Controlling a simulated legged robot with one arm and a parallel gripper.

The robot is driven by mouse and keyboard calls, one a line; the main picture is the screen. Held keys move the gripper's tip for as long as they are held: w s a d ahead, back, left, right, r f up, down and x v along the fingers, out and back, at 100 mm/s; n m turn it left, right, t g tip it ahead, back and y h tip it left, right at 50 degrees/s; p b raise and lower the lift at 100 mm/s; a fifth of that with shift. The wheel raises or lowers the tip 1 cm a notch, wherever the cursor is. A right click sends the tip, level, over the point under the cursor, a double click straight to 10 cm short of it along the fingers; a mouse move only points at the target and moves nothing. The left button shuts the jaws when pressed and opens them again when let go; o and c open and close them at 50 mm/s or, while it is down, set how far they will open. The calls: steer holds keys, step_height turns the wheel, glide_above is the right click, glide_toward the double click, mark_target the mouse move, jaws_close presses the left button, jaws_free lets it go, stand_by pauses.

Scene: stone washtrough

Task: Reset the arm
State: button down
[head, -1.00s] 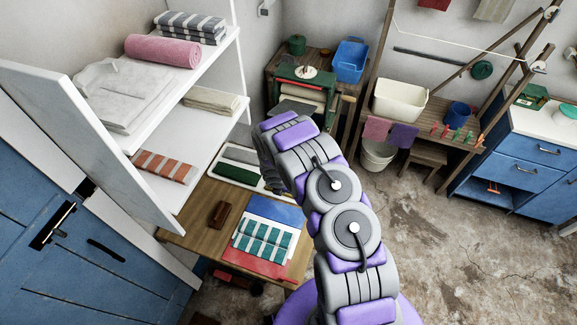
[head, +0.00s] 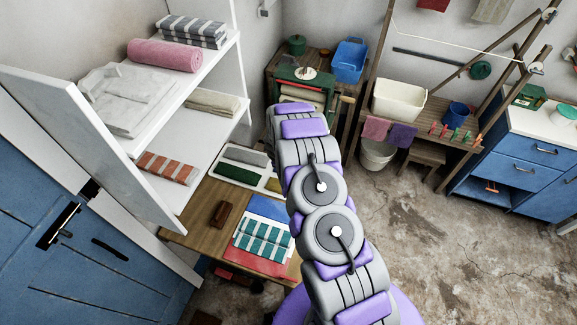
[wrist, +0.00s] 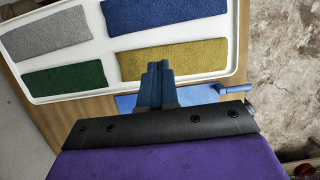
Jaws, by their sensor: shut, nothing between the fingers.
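My gripper (wrist: 158,78) shows in the wrist view with its two blue fingers together and nothing between them. In that view it is over the lower edge of a white tray (wrist: 112,91) that holds folded cloths: grey (wrist: 45,35), green (wrist: 64,80), blue (wrist: 160,12) and yellow (wrist: 172,60). I cannot tell the height of the fingers above the tray. In the head view my arm (head: 325,215) rises from the bottom and bends away; the gripper itself is hidden behind it.
White shelves (head: 205,125) with towels stand at left. A bench with a white tub (head: 400,101) stands behind. Open stone floor (head: 430,255) lies at right.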

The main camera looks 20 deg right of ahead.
steer(key=s+a+r+m+g+b, duration=0.1)
steer(key=s+r+m+b, duration=0.5)
steer(key=r, duration=0.4)
steer(key=s+a+r+m+g+b, duration=0.1)
steer(key=s+a+r+m+b, duration=0.1)
steer(key=s+r+m+b, duration=0.5)
steer(key=s+a+r+m+g+b, duration=0.1)
steer(key=s+m, duration=0.4)
steer(key=s, duration=0.6)
steer(key=s+a+r+m+y+b, duration=0.1)
steer(key=s+m+b, duration=0.3)
steer(key=s, duration=0.7)
steer(key=s+a+r+m+g+y+b, duration=0.1)
steer(key=s+r+m+b, duration=0.2)
steer(key=s, duration=0.9)
steer(key=m, duration=0.3)
steer(key=shift+r+m+g, duration=0.3)
steer(key=shift+m, duration=0.1)
